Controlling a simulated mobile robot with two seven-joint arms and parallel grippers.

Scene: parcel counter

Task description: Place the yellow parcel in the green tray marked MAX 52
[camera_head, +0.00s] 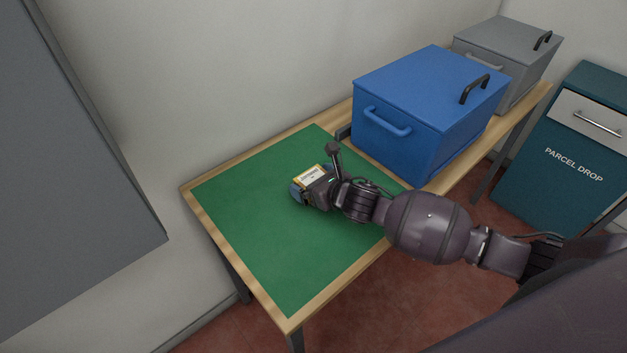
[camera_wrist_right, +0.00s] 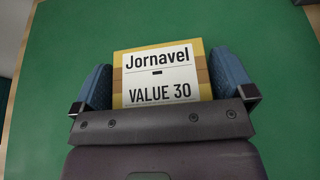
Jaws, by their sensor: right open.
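The yellow parcel (camera_head: 311,174) lies on the green mat. In the right wrist view the parcel (camera_wrist_right: 163,48) has a white label reading "Jornavel – VALUE 30". My right gripper (camera_head: 312,187) is low over the mat at the parcel. In the right wrist view its blue-padded fingers (camera_wrist_right: 163,84) are open, one on each side of the parcel, with small gaps showing. The parcel's near end is hidden by the gripper body. No green tray marked MAX 52 shows in these views. My left gripper is not in view.
The green mat (camera_head: 255,220) covers the wooden table's left part and is otherwise clear. A closed blue box (camera_head: 400,130) and a grey box (camera_head: 505,50) with handles stand to the right. A teal "PARCEL DROP" cabinet (camera_head: 560,185) stands beyond. A grey panel (camera_head: 60,180) is at left.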

